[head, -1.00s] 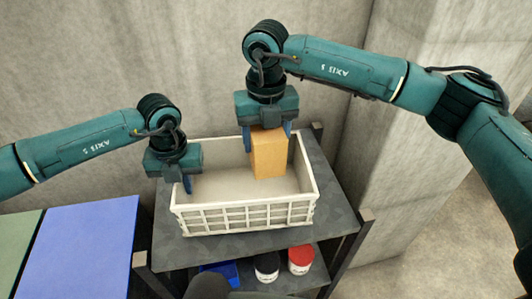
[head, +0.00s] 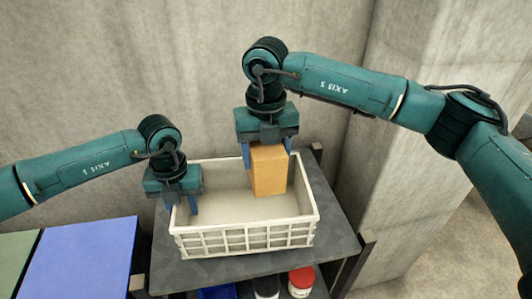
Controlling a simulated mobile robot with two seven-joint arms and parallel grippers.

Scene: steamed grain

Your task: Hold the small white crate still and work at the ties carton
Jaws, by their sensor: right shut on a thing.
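The small white crate (head: 246,240) stands on a dark shelf top, with slatted walls and a plain floor inside. The ties carton (head: 269,172), a plain orange-brown box, is upright in the crate's right half near the back wall. My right gripper (head: 267,158) is above it, shut on the carton with a finger at either side. Whether the carton's base touches the crate floor is unclear. My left gripper (head: 182,210) is at the crate's left wall, one finger inside the crate. Its other finger is near the rim, and its grip is unclear.
The shelf top (head: 335,232) has a bare strip right of the crate. Below it are a red-lidded jar (head: 301,282), a dark-lidded jar (head: 267,287) and a blue container (head: 217,293). A blue panel (head: 80,260) lies left. Concrete walls stand behind and right.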

